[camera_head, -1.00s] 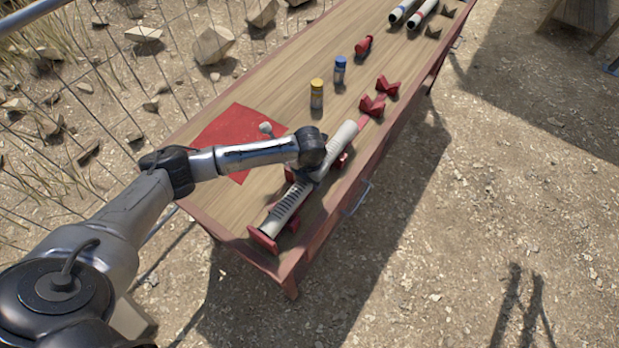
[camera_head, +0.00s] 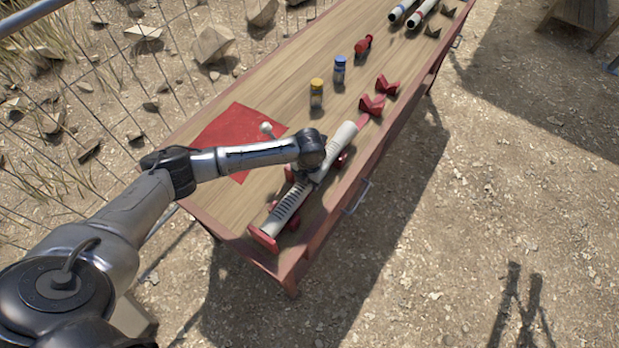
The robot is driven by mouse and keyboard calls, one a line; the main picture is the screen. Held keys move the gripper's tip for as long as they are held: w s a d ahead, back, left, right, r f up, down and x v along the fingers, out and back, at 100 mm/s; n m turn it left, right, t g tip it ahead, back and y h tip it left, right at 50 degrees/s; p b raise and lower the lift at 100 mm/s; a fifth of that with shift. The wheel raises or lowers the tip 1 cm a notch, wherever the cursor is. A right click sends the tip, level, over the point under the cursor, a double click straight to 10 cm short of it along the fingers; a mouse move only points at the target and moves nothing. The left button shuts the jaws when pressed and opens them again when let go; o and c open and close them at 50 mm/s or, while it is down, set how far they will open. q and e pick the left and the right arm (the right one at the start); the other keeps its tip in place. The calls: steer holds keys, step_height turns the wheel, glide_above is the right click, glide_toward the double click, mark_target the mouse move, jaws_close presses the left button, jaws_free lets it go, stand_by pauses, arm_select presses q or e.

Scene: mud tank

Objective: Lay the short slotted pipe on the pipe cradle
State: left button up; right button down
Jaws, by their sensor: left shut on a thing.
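The short slotted pipe (camera_head: 287,206) is white with dark slots along its near part. It lies lengthwise along the right side of the table, over the red pipe cradle (camera_head: 264,238), whose end plate stands at its near end. I cannot tell whether the pipe rests fully on the cradle's supports. My left gripper (camera_head: 308,176) is shut on the pipe near its middle, from above; the fingers are mostly hidden by the wrist. More red V-shaped supports (camera_head: 372,106) stand beyond the pipe's far end. My right gripper is not in view.
A yellow-capped jar (camera_head: 317,93), a blue-capped jar (camera_head: 340,69) and a red object (camera_head: 363,44) stand farther along the table (camera_head: 270,75). Two white pipes (camera_head: 423,12) lie at the far end. A wire fence runs along the left.

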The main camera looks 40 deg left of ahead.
arm_select(q)
steer(key=shift+f, duration=0.1)
steer(key=o, duration=1.2)
